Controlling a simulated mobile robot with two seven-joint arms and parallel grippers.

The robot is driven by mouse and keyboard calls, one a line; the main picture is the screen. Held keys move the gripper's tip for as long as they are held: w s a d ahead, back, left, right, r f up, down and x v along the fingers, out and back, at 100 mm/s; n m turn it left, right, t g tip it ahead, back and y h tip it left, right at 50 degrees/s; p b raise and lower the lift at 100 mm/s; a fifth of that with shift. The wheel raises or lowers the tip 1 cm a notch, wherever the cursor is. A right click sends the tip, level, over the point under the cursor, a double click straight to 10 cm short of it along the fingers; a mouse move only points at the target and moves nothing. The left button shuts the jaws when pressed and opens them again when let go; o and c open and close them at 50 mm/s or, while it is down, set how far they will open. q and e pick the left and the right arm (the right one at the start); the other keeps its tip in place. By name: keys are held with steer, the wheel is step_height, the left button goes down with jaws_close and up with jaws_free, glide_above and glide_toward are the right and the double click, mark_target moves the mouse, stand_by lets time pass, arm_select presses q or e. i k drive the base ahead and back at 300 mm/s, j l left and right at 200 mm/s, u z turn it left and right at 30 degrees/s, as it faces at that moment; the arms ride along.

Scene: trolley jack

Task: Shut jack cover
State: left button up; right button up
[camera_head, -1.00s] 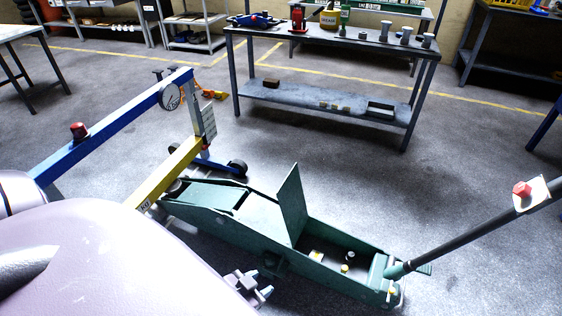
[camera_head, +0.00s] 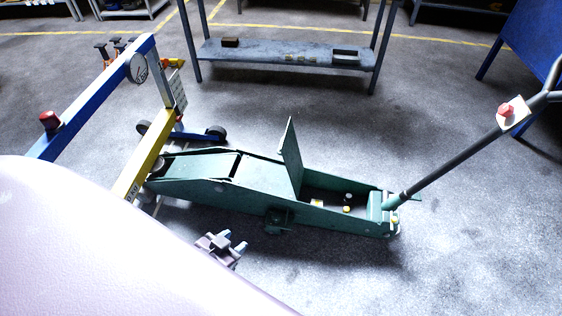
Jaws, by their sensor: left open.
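The green trolley jack (camera_head: 240,194) stands on the grey floor in the middle of the view. Its cover (camera_head: 291,157) stands up, hinged open near the middle of the body. Behind it the open bay shows small parts with yellow and dark caps (camera_head: 347,203). My left gripper (camera_head: 232,247) is open and empty. It shows low in the view, in front of the jack's near side and apart from the cover. My right gripper is not in view.
The jack's long handle (camera_head: 455,160) slants up to the right. A yellow and blue lifting frame (camera_head: 142,170) stands at the jack's left end. A workbench (camera_head: 290,52) stands behind. Open floor lies right of the jack and in front of it.

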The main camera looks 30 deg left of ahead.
mark_target(289, 146)
steer(key=k+j, duration=0.3)
steer(key=j, duration=0.2)
steer(key=k+j+z, duration=0.1)
steer(key=k+j, duration=0.2)
steer(key=j, duration=0.25)
steer(key=k+j, duration=0.3)
steer(key=j, duration=0.2)
steer(key=k+j, duration=0.3)
steer(key=j, duration=0.15)
steer(key=k+j+z, duration=0.1)
steer(key=k+j, duration=0.2)
steer(key=j, duration=0.2)
steer(key=i+l, duration=0.2)
steer(key=i, duration=0.3)
steer(key=i+l+z, duration=0.1)
steer(key=i, duration=0.35)
steer(key=i+l, duration=0.2)
steer(key=i, duration=0.3)
